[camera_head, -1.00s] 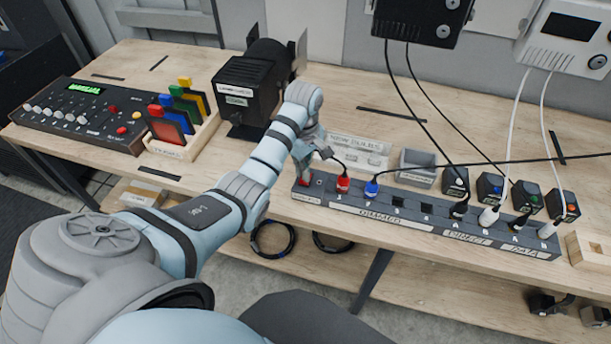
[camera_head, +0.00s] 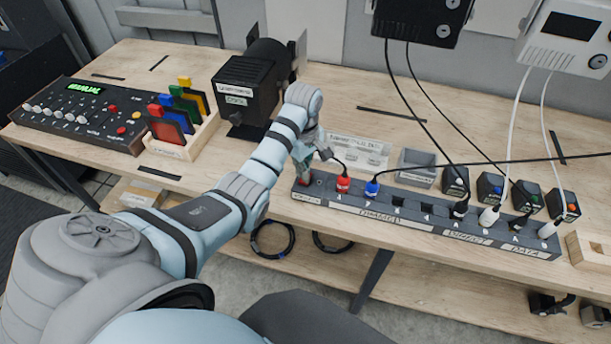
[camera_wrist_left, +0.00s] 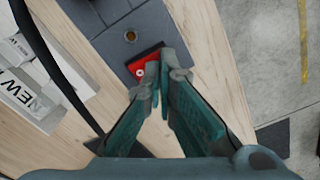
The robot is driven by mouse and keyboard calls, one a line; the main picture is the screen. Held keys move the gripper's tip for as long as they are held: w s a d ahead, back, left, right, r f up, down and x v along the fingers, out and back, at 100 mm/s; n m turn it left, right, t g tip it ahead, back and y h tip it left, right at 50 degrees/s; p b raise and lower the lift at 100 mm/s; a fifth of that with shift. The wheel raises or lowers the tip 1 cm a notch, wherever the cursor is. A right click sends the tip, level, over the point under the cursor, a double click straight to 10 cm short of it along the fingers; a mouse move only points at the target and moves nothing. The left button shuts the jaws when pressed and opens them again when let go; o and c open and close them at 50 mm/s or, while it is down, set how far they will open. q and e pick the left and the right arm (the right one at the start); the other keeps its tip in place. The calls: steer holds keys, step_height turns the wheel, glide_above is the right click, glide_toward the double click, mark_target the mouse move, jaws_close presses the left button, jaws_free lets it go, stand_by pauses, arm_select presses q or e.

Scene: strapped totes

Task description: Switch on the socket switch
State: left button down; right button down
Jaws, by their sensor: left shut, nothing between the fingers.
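The socket strip (camera_head: 345,206) lies along the front of the wooden bench. A red switch (camera_wrist_left: 142,66) with a small white circle is at its left end, seen in the wrist view. My left gripper (camera_wrist_left: 163,78) is shut and empty, pointing down at the switch. Its fingertips overlap one side of the switch in the wrist view; whether they touch it I cannot tell. In the head view my left gripper (camera_head: 304,174) is over the strip's left end and partly covers the switch. Which way the switch is tipped is unclear. My right gripper is out of view.
Red (camera_head: 343,184) and blue (camera_head: 372,188) plugs sit in the strip right of my gripper, with a dark cable nearby. Several more plugs fill its right part. A dark boxy device (camera_head: 250,85) and a mixer-like panel (camera_head: 80,113) stand to the left.

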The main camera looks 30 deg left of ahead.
arm_select(q)
steer(key=shift+f, duration=0.85)
steer(key=shift+s, duration=0.1)
stand_by(0.6)
